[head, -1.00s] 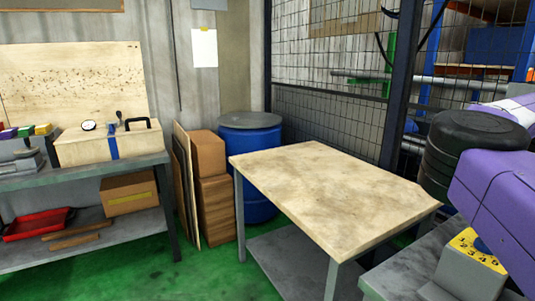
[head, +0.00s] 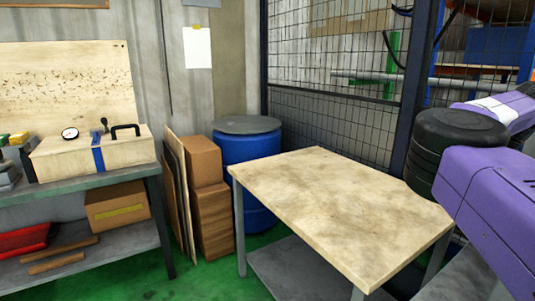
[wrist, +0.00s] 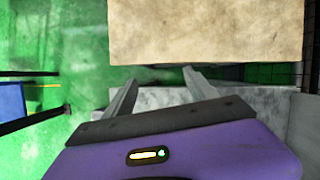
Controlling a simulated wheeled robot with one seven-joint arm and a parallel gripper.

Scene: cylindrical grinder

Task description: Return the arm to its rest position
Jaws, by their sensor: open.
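My arm, purple with a black joint, shows at the right edge of the head view, beside the wooden-topped table (head: 335,205). My gripper (wrist: 157,78) shows in the wrist view with its two grey fingers spread apart. Nothing is between the fingers. The fingers point towards the edge of a pale wooden top (wrist: 205,30), and a grey surface (wrist: 170,98) lies below them. My gripper is outside the head view.
A blue drum (head: 247,150) and cardboard boxes (head: 205,160) stand behind the table. A workbench (head: 80,185) with a wooden case (head: 75,157) is at left. A mesh fence (head: 335,125) runs behind at right. Green floor (head: 200,285) is open between bench and table.

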